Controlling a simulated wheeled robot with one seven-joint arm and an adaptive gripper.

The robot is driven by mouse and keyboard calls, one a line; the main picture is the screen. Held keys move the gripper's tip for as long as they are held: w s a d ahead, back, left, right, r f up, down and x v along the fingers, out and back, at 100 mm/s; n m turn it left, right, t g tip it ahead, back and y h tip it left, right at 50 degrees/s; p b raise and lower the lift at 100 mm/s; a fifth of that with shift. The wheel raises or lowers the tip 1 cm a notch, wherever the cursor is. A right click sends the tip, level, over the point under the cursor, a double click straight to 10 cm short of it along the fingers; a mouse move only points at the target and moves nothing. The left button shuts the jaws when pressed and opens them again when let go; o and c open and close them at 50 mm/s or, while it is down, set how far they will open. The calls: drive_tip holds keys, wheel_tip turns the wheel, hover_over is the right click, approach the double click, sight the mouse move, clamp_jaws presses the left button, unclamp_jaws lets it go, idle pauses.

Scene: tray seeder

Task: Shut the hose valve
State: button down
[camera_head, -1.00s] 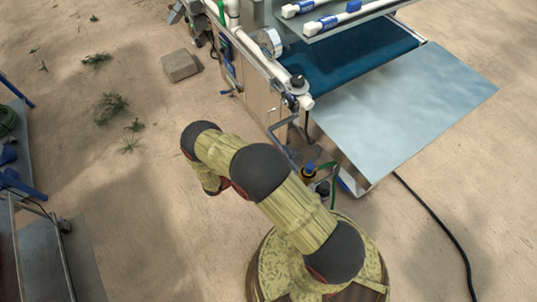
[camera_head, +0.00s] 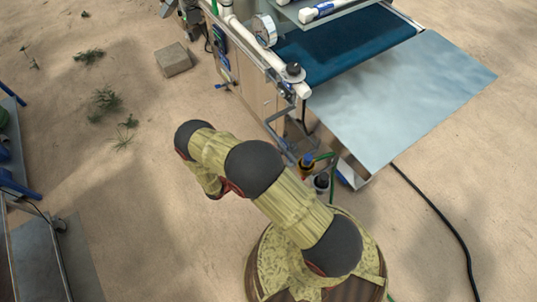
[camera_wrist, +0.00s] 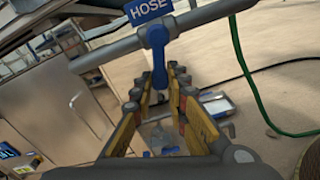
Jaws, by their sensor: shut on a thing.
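The hose valve's blue handle (camera_wrist: 157,48) shows in the wrist view, below a blue label reading HOSE (camera_wrist: 150,10). It hangs down from a grey pipe (camera_wrist: 205,16), across the pipe's line. My gripper (camera_wrist: 161,82) has its yellow-and-black fingers on both sides of the handle's lower end and is shut on it. The handle's tip is partly hidden between the fingers. In the head view my gripper is out of sight, and I cannot pick out the valve there.
The machine has a blue belt (camera_head: 345,48) and a sloping metal sheet (camera_head: 410,95). A green hose (camera_wrist: 246,75) hangs right of the gripper. A black cable (camera_head: 435,210) lies on the sandy ground. A cart (camera_head: 32,255) stands left; ground between it and my arm is clear.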

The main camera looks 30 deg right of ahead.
drive_tip(key=shift+s+f+n, duration=0.1)
drive_tip(key=shift+s+n, duration=0.35)
drive_tip(key=shift+n, duration=0.5)
drive_tip(key=shift+s+f+n, duration=0.1)
drive_tip(key=shift+s+n, duration=0.3)
drive_tip(key=shift+n, duration=0.55)
drive_tip(key=c, duration=1.8)
unclamp_jaws()
drive_tip(key=shift+o, duration=0.3)
drive_tip(key=a, duration=1.2)
drive_tip(key=shift+s, duration=0.25)
drive_tip(key=shift+f, duration=0.1)
